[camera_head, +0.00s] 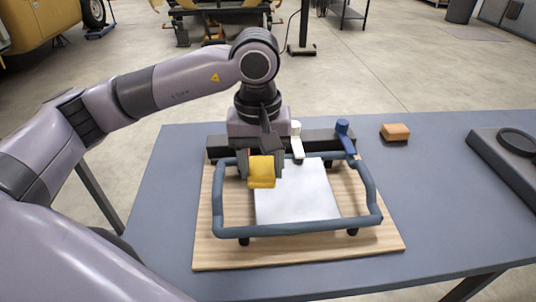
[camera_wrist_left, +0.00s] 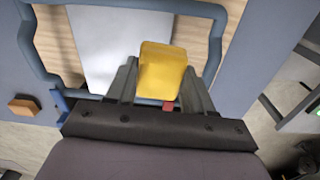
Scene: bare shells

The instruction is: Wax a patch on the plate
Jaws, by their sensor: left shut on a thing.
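The plate (camera_head: 308,196) is a flat white sheet on a wooden board (camera_head: 225,252), inside a blue-grey tube frame (camera_head: 300,229). It also shows in the left wrist view (camera_wrist_left: 95,45). My left gripper (camera_head: 264,180) is shut on a yellow block (camera_head: 262,172), which also shows between the fingers in the left wrist view (camera_wrist_left: 161,70). In the head view the block is over the plate's left back edge; I cannot tell whether it touches. A small red piece (camera_wrist_left: 168,106) shows behind the block in the left wrist view. My right gripper is not in view.
A dark bar with a white lever (camera_head: 297,140) and a blue lever (camera_head: 343,135) stands at the board's back. An orange-brown block (camera_head: 395,132) lies behind on the right. A dark stand with a round pad (camera_head: 518,142) is at the right. The table's left side (camera_head: 165,220) is clear.

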